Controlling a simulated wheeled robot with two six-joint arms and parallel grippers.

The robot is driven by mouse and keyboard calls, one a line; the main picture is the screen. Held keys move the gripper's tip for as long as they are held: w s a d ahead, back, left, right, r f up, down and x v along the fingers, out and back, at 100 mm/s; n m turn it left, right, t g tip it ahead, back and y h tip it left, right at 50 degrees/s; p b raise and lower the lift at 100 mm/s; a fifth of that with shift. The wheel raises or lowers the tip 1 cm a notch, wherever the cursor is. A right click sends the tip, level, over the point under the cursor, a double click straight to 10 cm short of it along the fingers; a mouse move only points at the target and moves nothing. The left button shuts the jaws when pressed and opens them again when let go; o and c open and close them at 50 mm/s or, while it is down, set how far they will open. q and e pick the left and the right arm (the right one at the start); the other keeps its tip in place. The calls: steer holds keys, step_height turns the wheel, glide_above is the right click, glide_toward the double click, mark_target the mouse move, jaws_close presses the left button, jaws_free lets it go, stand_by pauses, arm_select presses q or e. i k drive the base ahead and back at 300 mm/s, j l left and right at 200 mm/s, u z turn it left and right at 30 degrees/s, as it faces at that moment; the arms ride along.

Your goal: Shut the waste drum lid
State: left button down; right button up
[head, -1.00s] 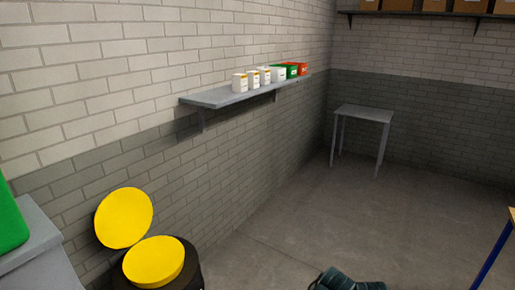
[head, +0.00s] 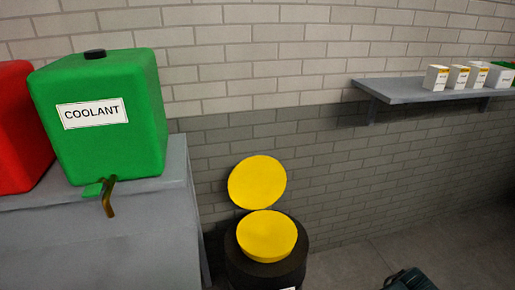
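The waste drum (head: 238,268) is dark and round and stands on the floor against the brick wall, right of a grey cabinet. Its yellow lid (head: 257,182) stands tilted up at the back, close to the wall, so the drum is open. A second yellow disc (head: 267,234) covers the top of the drum; I cannot tell if it is an inner surface or the contents. A white label shows in part at the bottom edge. Neither of my grippers is in view.
A grey cabinet (head: 110,240) on the left bears a green coolant container (head: 110,150) with a tap and a red container (head: 20,130). A wall shelf (head: 405,92) with small white boxes juts out at right. A dark object (head: 408,280) lies on the floor.

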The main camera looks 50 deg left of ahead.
mark_target(256, 182)
steer(key=i+u, duration=0.25)
steer(key=u, duration=0.25)
steer(key=i+u, duration=0.25)
steer(key=u, duration=0.25)
steer(key=i+l+u, duration=0.1)
steer(key=u, duration=0.4)
steer(key=i+l, duration=0.05)
steer(key=i, duration=0.05)
